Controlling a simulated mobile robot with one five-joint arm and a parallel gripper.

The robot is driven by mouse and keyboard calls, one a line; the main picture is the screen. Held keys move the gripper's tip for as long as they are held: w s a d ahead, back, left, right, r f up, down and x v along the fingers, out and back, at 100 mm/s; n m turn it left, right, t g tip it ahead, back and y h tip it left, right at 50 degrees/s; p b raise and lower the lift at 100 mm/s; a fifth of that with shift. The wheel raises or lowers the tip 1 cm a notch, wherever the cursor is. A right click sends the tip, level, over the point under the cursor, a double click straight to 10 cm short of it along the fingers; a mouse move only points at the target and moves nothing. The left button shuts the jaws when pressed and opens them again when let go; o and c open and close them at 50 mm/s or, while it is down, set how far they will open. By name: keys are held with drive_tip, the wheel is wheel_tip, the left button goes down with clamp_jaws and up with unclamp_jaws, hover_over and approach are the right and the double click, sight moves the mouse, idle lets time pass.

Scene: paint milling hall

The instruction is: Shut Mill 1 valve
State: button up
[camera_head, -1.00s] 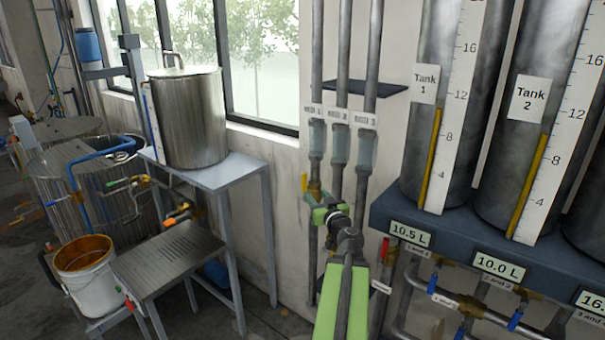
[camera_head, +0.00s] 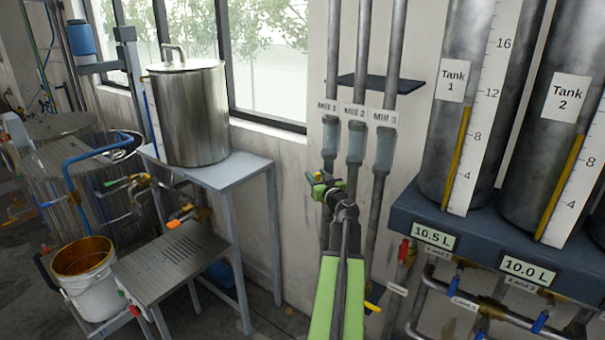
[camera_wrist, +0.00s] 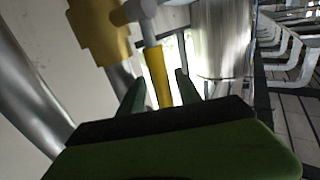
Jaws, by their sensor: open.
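The Mill 1 pipe is the leftmost of three vertical pipes, under the Mill 1 label (camera_head: 327,106). Its valve is mostly hidden behind my gripper (camera_head: 325,188) in the head view. In the wrist view, a brass valve body (camera_wrist: 98,32) sits at upper left on a grey pipe. A yellow handle (camera_wrist: 158,75) points down from a pale stem into the gap between my fingertips. My gripper (camera_wrist: 160,92) is open, with one finger on each side of the handle's end. I cannot tell whether either finger touches it.
The Mill 2 pipe (camera_head: 355,150) and Mill 3 pipe (camera_head: 383,155) stand close on the right. Tank 1 (camera_head: 455,110) and Tank 2 (camera_head: 560,130) are further right, above red- and blue-handled valves. A steel table (camera_head: 215,172) with a lidded pot (camera_head: 188,115) stands left.

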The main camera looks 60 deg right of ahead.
drive_tip(key=shift+w+d+r, duration=0.1)
drive_tip(key=shift+w+d, duration=0.15)
drive_tip(key=shift+w, duration=0.3)
drive_tip(key=shift+c, duration=0.3)
clamp_jaws()
idle(0.8)
